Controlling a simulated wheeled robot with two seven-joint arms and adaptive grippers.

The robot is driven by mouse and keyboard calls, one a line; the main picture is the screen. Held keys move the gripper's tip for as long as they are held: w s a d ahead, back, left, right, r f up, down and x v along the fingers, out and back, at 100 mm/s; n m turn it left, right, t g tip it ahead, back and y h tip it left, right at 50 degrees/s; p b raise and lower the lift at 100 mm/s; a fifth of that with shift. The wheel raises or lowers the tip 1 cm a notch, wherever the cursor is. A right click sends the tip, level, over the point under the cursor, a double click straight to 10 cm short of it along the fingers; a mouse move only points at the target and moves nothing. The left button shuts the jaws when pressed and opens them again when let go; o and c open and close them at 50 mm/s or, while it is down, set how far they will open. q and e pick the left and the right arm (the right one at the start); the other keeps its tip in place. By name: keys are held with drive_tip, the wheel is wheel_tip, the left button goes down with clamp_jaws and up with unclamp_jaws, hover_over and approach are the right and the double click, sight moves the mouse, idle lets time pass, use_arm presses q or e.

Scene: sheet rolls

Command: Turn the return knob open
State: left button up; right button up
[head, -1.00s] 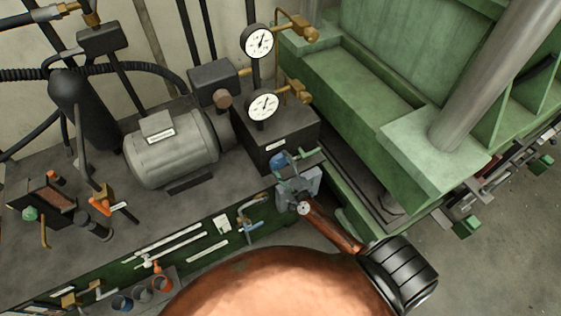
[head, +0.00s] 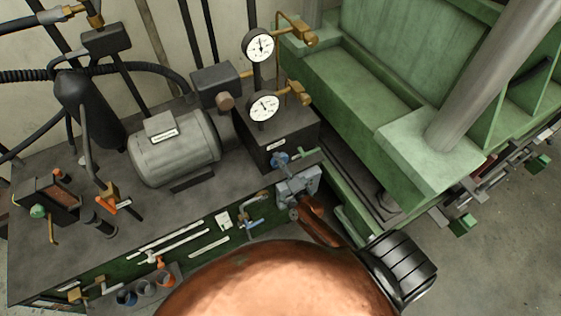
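A small blue knob (head: 279,160) shows at the front of the dark block below the gauges. I cannot read a label that names it as the return knob. My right gripper (head: 285,171), grey, is right at this knob, with its body just below and to the right. The fingertips are small and partly merge with the knob, so I cannot tell whether they grip it or are open. My copper-coloured arm covers the bottom middle. My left gripper is not in view.
Two round gauges (head: 263,107) stand above the dark block. A grey motor (head: 172,148) sits to the left. A green press frame (head: 365,90) with a steel column (head: 490,75) fills the right. Valves with orange handles (head: 109,205) are at left. Open floor (head: 510,240) lies at right.

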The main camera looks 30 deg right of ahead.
drive_tip(key=n, duration=0.4)
drive_tip(key=shift+n+p, duration=0.3)
drive_tip(key=shift+p, duration=0.1)
drive_tip(key=shift+f+n+p, duration=0.1)
drive_tip(key=shift+n+p, duration=0.2)
drive_tip(key=shift+n, duration=2.2)
drive_tip(key=o, duration=1.2)
drive_tip(key=shift+c, duration=0.2)
drive_tip(key=shift+s, duration=0.1)
drive_tip(key=s, duration=1.1)
drive_tip(key=shift+s+a, duration=0.25)
drive_tip(key=shift+s, duration=0.15)
